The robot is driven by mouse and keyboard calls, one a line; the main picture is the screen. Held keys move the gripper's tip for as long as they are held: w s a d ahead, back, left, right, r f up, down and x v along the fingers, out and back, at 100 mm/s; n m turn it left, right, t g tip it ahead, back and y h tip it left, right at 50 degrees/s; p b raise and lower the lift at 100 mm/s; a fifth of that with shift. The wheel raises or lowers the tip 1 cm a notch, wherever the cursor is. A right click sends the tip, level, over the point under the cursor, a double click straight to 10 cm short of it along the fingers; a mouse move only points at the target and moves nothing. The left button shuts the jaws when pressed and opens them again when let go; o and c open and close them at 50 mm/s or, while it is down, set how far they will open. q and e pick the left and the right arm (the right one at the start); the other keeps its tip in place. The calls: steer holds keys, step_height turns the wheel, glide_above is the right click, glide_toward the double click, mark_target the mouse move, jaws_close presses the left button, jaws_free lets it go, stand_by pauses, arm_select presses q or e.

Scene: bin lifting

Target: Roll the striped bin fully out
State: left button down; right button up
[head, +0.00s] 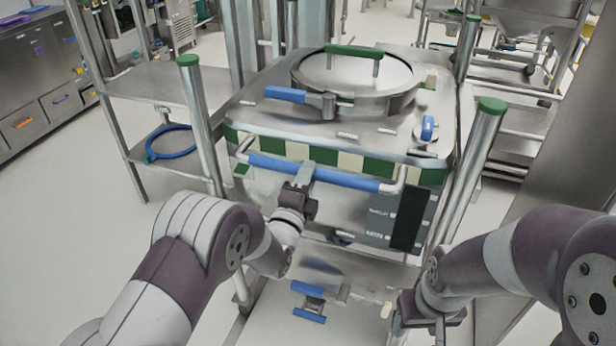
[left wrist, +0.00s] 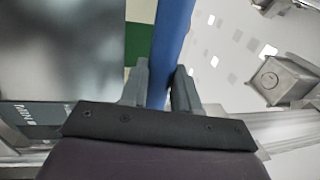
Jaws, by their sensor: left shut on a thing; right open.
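The striped bin (head: 260,118) is a steel box with a green and cream checked band along its front top edge. It stands between steel posts with green caps. A round lid (head: 355,72) with a green handle is on its top. A blue-sleeved bar handle (head: 345,178) runs across its front. My left gripper (head: 303,178) is shut on this bar, left of its middle. In the left wrist view the blue bar (left wrist: 172,45) passes between the fingers (left wrist: 160,85). My right gripper (head: 432,318) is open and empty, low at the right, apart from the bin.
Green-capped posts (head: 200,110) (head: 477,150) flank the bin closely on the left and right. A steel shelf (head: 150,82) with a blue ring (head: 172,142) is at the left. A blue-handled valve (head: 310,302) is below the bin's front. Pale floor is clear at the lower left.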

arm_select(q)
steer(key=shift+w+a+r+t, duration=0.15)
steer(key=shift+r+t, duration=0.15)
steer(key=shift+r, duration=0.5)
steer(key=c, duration=0.8)
jaws_free()
steer(key=shift+c, duration=0.2)
steer(key=shift+f, duration=0.15)
steer(key=shift+s+f, duration=0.2)
steer(key=shift+s, duration=0.05)
steer(key=v, duration=1.2)
steer(key=shift+s+b, duration=0.3)
steer(key=shift+b, duration=0.05)
steer(key=shift+a+r, duration=0.1)
steer(key=shift+a, duration=0.05)
